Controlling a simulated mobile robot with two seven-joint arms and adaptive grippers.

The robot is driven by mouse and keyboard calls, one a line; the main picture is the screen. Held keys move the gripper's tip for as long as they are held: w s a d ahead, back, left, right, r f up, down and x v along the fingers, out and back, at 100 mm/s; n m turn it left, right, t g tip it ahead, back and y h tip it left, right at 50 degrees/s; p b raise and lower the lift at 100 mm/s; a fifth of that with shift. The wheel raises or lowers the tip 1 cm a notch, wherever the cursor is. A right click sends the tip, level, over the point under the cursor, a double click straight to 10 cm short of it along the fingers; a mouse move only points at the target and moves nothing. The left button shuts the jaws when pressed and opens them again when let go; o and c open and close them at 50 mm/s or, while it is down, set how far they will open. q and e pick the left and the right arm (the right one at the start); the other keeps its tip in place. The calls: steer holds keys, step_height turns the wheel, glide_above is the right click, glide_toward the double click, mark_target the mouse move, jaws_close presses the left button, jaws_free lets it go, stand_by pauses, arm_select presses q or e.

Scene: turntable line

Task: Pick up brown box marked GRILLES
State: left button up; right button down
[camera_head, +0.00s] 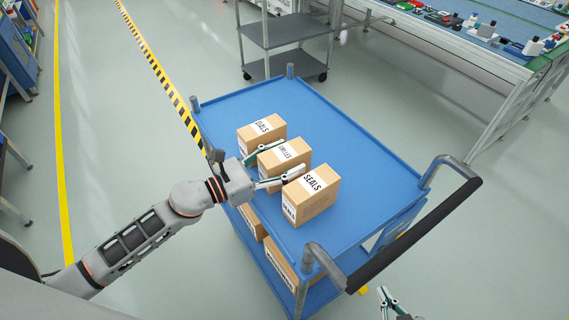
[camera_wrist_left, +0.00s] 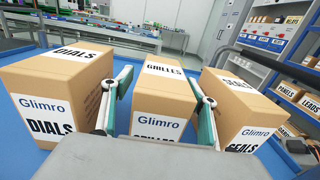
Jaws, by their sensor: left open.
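The brown GRILLES box (camera_head: 291,152) stands in the middle of a row of three on the blue cart's top (camera_head: 345,140). My left gripper (camera_head: 276,158) is open, with one finger on each side of that box. In the left wrist view the GRILLES box (camera_wrist_left: 163,98) stands between the two fingers of the left gripper (camera_wrist_left: 159,82); I cannot tell whether they touch it. My right gripper (camera_head: 389,298) shows only in part at the bottom edge of the head view, away from the boxes, and its opening is unclear.
The DIALS box (camera_head: 262,130) and the SEALS box (camera_head: 314,198) flank the GRILLES box closely. More boxes (camera_head: 279,262) lie on the cart's lower shelf. The cart's dark handle (camera_head: 415,235) is at the right. The top's far right part is clear.

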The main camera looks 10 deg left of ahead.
arm_select(q)
steer(key=shift+c, duration=0.3)
steer(key=c, duration=1.3)
steer(key=shift+c, duration=0.4)
steer(key=shift+r, duration=0.1)
